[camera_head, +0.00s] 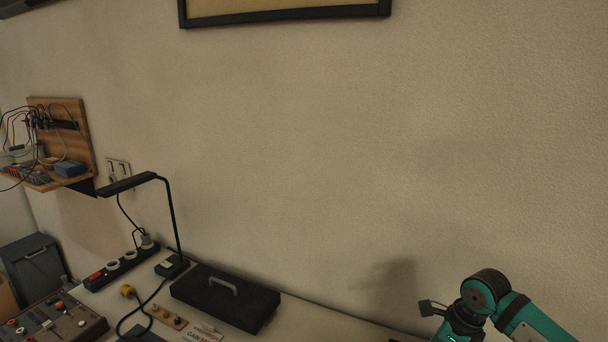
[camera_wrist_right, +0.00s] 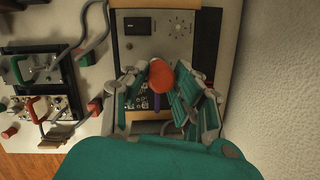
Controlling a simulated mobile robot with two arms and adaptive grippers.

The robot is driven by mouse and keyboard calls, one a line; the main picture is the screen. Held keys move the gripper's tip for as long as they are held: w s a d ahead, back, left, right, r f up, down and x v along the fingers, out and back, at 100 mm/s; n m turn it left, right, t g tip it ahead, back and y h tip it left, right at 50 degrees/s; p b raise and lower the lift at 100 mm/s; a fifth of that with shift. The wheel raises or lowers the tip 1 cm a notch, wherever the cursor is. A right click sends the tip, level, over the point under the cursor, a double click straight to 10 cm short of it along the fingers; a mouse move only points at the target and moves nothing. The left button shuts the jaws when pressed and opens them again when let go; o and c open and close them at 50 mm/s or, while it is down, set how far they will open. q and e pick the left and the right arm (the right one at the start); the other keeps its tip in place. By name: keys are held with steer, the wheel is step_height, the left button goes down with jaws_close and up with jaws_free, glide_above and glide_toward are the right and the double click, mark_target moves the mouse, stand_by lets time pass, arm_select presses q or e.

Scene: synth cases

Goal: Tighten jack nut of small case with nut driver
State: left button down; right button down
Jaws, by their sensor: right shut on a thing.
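My right gripper (camera_wrist_right: 163,88) is in the right wrist view, its grey-green fingers closed around an orange-red handle that I take for the nut driver (camera_wrist_right: 161,75). A purple part shows just below the handle; the tool's working end is hidden or too small to tell. Beneath the gripper is a grey panel with wooden side pieces, a unit (camera_wrist_right: 153,48) with a dark window and a dial. Two small panelled cases (camera_wrist_right: 14,72) lie to the left; I cannot tell which is the task's case, and no jack nut is clear. In the head view only my right arm shows, at lower right. My left gripper is not in view.
A black lidded box with a grey handle (camera_head: 224,302) stands on the bench in the head view. Near it are a power strip (camera_head: 121,266), a desk lamp (camera_head: 169,215) and a knobbed unit (camera_head: 62,322). The wall is close on the right in the wrist view.

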steer(key=shift+m, duration=1.3)
steer(key=shift+a+m+t+h, duration=0.1)
steer(key=shift+m+t+h, duration=0.35)
steer(key=shift+m, duration=0.95)
steer(key=shift+p, duration=0.3)
